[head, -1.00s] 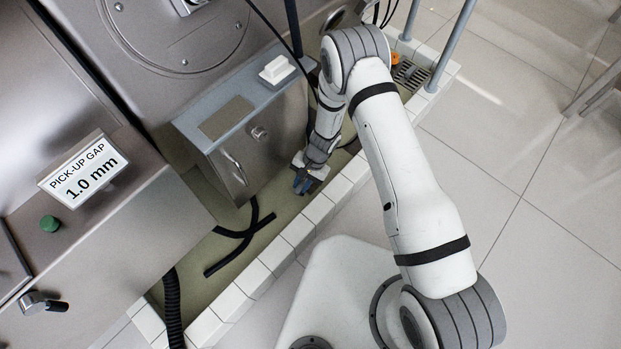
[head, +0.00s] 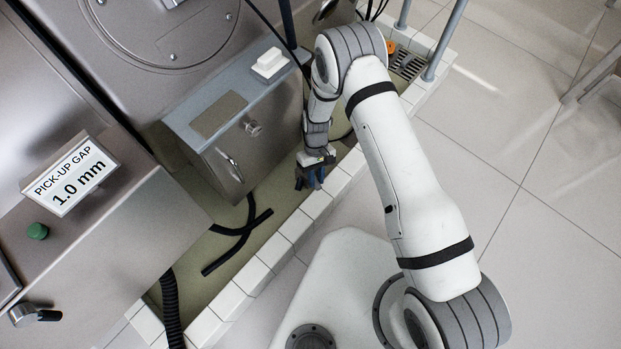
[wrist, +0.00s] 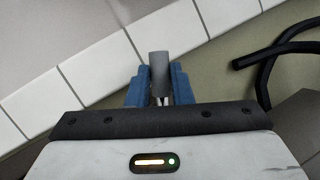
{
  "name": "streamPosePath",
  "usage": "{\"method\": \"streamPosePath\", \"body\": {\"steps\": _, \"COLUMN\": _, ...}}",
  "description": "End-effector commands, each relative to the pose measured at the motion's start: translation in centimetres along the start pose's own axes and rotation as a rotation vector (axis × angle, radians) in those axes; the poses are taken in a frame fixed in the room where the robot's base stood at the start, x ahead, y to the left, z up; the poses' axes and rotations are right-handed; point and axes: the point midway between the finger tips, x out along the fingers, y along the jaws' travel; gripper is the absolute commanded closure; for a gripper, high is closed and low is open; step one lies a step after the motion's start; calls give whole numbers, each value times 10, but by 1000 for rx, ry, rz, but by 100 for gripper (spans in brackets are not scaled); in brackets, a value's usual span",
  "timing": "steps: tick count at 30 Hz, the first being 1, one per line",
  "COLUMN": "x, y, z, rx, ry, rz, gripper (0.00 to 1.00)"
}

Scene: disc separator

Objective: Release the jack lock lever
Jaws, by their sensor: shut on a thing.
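In the wrist view, a grey cylindrical grip, apparently the end of the jack lock lever (wrist: 159,66), sits between the two blue fingers of my gripper (wrist: 158,88). The fingers are closed on its sides, and thin metal shows below the grey part. In the head view, my gripper (head: 311,180) points down beside the white tiled curb, right of the grey cabinet. The lever cannot be made out there, and its pivot is hidden in both views.
The grey metal cabinet (head: 218,128) stands close on the left. Black hoses (head: 238,243) lie in the green channel, also seen in the wrist view. The white tiled curb (head: 283,247) borders the channel. Open tiled floor (head: 530,130) lies to the right.

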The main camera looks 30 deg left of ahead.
Motion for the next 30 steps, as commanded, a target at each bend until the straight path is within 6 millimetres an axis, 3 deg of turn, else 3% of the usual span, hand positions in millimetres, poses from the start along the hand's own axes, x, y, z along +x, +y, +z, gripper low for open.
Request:
{"method": "streamPosePath", "body": {"steps": 12, "x": -5, "y": 10, "z": -6, "rx": -190, "ry": -27, "rz": 82, "gripper": 100}}
{"method": "streamPosePath", "body": {"steps": 30, "x": -6, "y": 11, "z": -8, "rx": -223, "ry": -29, "rz": 97, "gripper": 100}}
